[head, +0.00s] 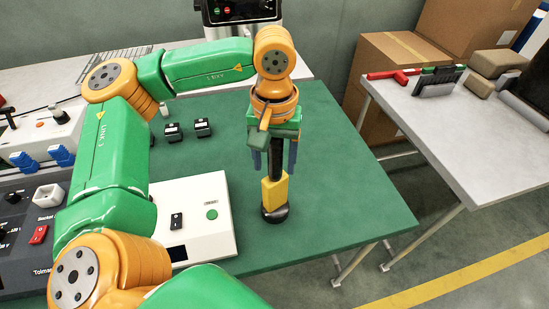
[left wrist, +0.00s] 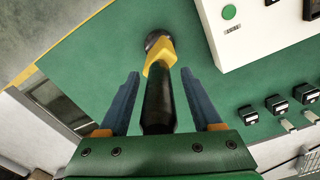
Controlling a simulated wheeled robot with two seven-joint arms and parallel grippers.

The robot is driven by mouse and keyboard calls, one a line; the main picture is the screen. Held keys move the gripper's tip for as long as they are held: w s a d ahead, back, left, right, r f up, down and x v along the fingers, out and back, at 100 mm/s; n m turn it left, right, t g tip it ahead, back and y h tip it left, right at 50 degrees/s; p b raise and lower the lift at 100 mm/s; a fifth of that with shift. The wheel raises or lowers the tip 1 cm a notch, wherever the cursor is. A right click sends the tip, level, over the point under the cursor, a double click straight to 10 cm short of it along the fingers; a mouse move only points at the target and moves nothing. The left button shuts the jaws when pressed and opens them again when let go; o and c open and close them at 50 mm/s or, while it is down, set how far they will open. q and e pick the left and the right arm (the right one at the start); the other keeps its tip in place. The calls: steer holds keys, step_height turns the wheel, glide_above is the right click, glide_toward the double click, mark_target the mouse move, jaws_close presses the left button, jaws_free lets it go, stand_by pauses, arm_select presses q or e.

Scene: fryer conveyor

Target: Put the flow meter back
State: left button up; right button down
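A yellow and black tool-like device (head: 273,193), which I take to be the flow meter, stands upright on the green mat (head: 330,175). It has a round black foot, a yellow middle and a black upper part. It also shows in the left wrist view (left wrist: 158,100). My left gripper (head: 275,163) points down over it. Its two blue fingers are open on either side of the black upper part, with a visible gap on each side in the left wrist view (left wrist: 159,76). My right gripper is not in view.
A white box (head: 215,235) with a green button stands left of the device. Small black blocks (head: 203,127) lie behind it. A panel (head: 15,250) with sockets is at the left. A grey side table (head: 440,125) holding tools stands at the right, beyond a floor gap.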

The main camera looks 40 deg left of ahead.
arm_select(q)
steer(key=shift+r+p, duration=0.3)
step_height(320, 180, up, 9)
steer(key=shift+r, duration=0.1)
step_height(320, 180, up, 3)
steer(key=shift+f+p, duration=0.15)
steer(key=shift+p, duration=0.85)
steer(key=shift+f, duration=0.1)
